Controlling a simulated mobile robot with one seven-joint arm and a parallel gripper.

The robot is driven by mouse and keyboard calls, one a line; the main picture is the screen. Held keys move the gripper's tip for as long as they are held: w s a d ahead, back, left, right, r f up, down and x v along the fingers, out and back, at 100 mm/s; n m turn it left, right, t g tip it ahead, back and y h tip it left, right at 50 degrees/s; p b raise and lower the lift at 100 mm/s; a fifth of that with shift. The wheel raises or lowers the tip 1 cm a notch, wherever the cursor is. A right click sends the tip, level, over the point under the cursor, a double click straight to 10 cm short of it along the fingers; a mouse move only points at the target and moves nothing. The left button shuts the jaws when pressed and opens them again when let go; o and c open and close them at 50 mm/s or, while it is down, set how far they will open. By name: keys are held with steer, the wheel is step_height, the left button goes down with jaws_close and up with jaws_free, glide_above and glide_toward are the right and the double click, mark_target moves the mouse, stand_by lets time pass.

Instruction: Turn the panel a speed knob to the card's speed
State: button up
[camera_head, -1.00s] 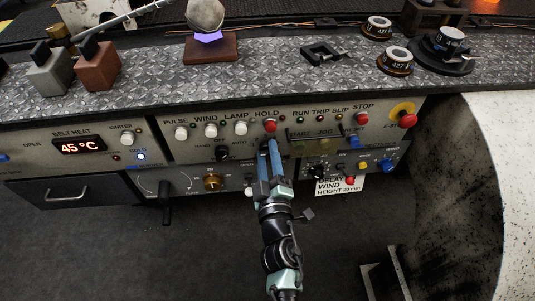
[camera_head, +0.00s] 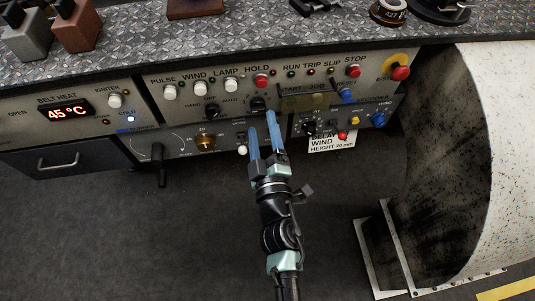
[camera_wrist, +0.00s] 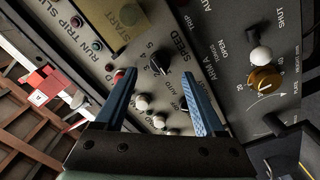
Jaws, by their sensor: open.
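The panel's speed knob is a black round knob (camera_head: 258,103) below the red HOLD button. In the wrist view the speed knob (camera_wrist: 160,62) sits beside the SPEED label, with a dial scale around it. My gripper (camera_head: 262,122) is open, its two blue fingers just below and in front of the knob. In the wrist view my gripper (camera_wrist: 160,76) shows a finger on each side of the knob's line, with nothing between them. The knob appears apart from the fingers. A white card (camera_head: 332,145) reads DELAY, WIND, HEIGHT 20 mm; its upper part is covered and no speed is readable.
A black MAN/AUTO knob (camera_head: 212,111) is left of the speed knob. White buttons and the red HOLD button (camera_head: 262,81) line the panel above. A brass knob (camera_head: 205,141) and a dark handle (camera_head: 158,162) sit lower left. A large pale drum (camera_head: 460,170) stands right.

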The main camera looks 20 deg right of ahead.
steer(key=v, duration=0.8)
steer(key=shift+r, duration=0.1)
steer(key=w+a+r+m+t+h, duration=0.1)
steer(key=w+r+m+t, duration=0.25)
steer(key=r, duration=1.25)
steer(key=w+a+r+m+t+h, duration=0.1)
steer(key=w+r+m+t, duration=0.3)
steer(key=r, duration=1.2)
steer(key=s+a+r+t+y, duration=0.1)
steer(key=s+a+r+y, duration=0.2)
steer(key=r, duration=0.5)
steer(key=s+a+r+t+y, duration=0.1)
steer(key=s+a+r+y, duration=0.15)
steer(key=a+r, duration=0.4)
steer(key=s+a+r+t+y, duration=0.1)
steer(key=s+a+r+y, duration=0.15)
steer(key=r, duration=0.75)
step_height(320, 180, up, 22)
steer(key=d+h+p, duration=0.1)
steer(key=p, duration=2.2)
step_height(320, 180, down, 48)
steer(key=w+b, duration=0.2)
steer(key=b, duration=4.5)
steer(key=shift+w+d+r+b, duration=0.2)
steer(key=shift+d+r+b, duration=0.05)
steer(key=shift+d+b, duration=0.15)
